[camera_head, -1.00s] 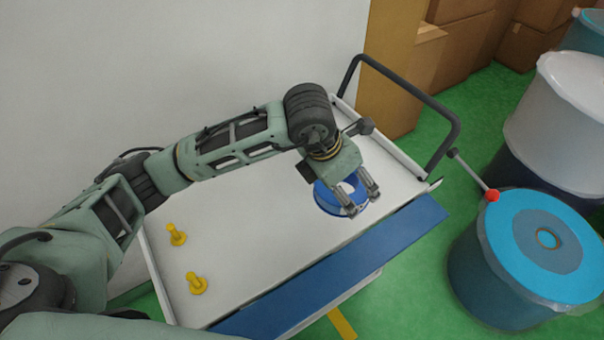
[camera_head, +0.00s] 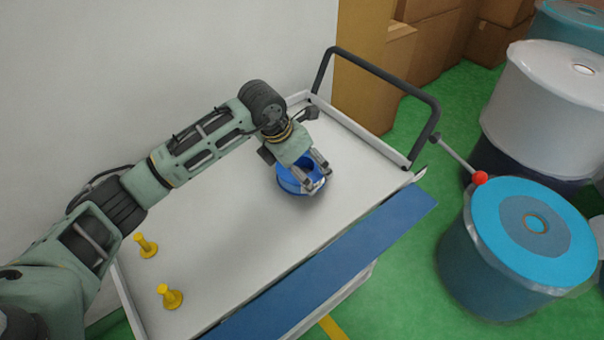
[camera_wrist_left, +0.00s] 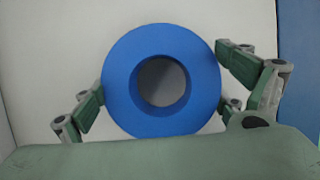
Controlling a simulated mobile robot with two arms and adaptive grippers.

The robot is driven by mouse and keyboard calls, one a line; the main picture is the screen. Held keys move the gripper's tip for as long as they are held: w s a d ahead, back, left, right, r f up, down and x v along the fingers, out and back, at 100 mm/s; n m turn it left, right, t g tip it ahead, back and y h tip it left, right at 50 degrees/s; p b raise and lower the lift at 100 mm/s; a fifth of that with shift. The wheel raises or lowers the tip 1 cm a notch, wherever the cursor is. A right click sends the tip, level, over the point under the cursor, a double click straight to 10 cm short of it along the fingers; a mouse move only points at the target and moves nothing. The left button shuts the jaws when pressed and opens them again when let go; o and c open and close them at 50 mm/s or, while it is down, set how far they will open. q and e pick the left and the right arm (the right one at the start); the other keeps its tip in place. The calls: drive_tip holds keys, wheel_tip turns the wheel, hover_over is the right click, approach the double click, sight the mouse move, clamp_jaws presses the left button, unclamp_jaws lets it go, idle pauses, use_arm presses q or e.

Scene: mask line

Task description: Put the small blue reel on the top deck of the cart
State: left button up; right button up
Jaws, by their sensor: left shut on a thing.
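The small blue reel (camera_head: 289,181) is in my left gripper (camera_head: 316,179), over the right-hand half of the cart's white top deck (camera_head: 232,232). The reel also shows in the left wrist view (camera_wrist_left: 119,84), its round face and open centre towards the camera, with the fingers on both sides. The left gripper is shut on it. The head view shows the reel at or just above the deck; I cannot tell whether it touches. My right gripper is not in view.
Two yellow pegs (camera_head: 170,297) stand at the deck's left end. A dark handle (camera_head: 400,88) rises at its right end. A red-tipped rod (camera_head: 480,178) sticks out near a large blue roll (camera_head: 520,255). A blue panel (camera_head: 340,260) runs along the near edge.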

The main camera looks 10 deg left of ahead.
use_arm(q)
drive_tip(key=shift+f, duration=0.75)
drive_tip(key=shift+w+r, duration=0.1)
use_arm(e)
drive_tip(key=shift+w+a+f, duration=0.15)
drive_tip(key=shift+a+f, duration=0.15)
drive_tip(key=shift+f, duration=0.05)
use_arm(q)
drive_tip(key=o, duration=1)
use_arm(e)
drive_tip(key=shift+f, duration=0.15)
